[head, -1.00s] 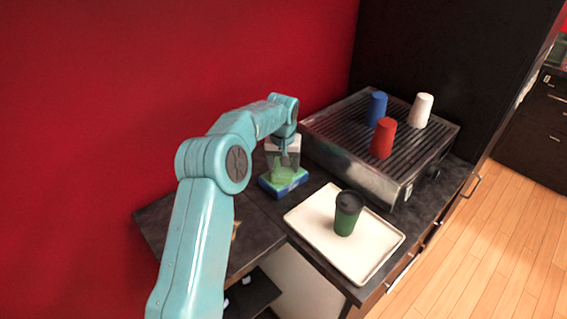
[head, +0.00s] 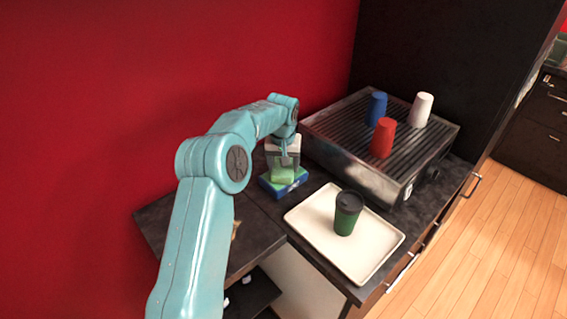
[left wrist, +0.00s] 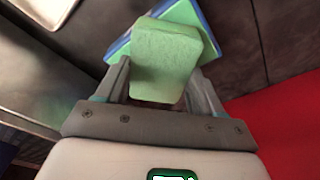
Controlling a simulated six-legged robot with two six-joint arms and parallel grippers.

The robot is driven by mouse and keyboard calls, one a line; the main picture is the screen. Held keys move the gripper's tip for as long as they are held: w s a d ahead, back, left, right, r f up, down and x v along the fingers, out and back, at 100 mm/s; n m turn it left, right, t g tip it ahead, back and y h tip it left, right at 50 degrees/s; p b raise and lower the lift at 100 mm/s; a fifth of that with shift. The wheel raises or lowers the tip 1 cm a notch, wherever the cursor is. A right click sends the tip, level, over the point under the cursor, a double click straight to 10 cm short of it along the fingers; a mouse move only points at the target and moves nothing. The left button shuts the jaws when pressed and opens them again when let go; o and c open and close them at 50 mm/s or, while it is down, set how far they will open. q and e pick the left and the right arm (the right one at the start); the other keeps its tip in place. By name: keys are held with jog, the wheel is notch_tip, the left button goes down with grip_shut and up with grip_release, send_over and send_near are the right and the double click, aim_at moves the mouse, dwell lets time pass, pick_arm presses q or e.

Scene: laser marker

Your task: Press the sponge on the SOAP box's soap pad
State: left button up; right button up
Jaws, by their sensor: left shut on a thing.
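My left gripper (head: 283,157) points down over the SOAP box at the back of the dark counter. It is shut on the light green sponge (left wrist: 168,60), which also shows below the fingers in the head view (head: 283,175). The blue SOAP box (head: 270,188) lies directly under the sponge. In the left wrist view the box's blue rim (left wrist: 121,46) and green soap pad (left wrist: 186,14) show behind the sponge. The sponge hides much of the pad, and I cannot tell whether the two touch. My right gripper is out of view.
A cream tray (head: 310,238) with a dark green lidded cup (head: 347,213) stands in front right of the box. Behind it, a ribbed metal machine (head: 335,130) carries blue (head: 376,108), red (head: 383,138) and white (head: 421,109) cups. A red wall (head: 120,110) rises behind.

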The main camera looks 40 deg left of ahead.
pick_arm(q)
jog(key=shift+r+p, duration=2.95)
jog(key=shift+r, duration=0.6)
jog(key=shift+f, duration=0.1)
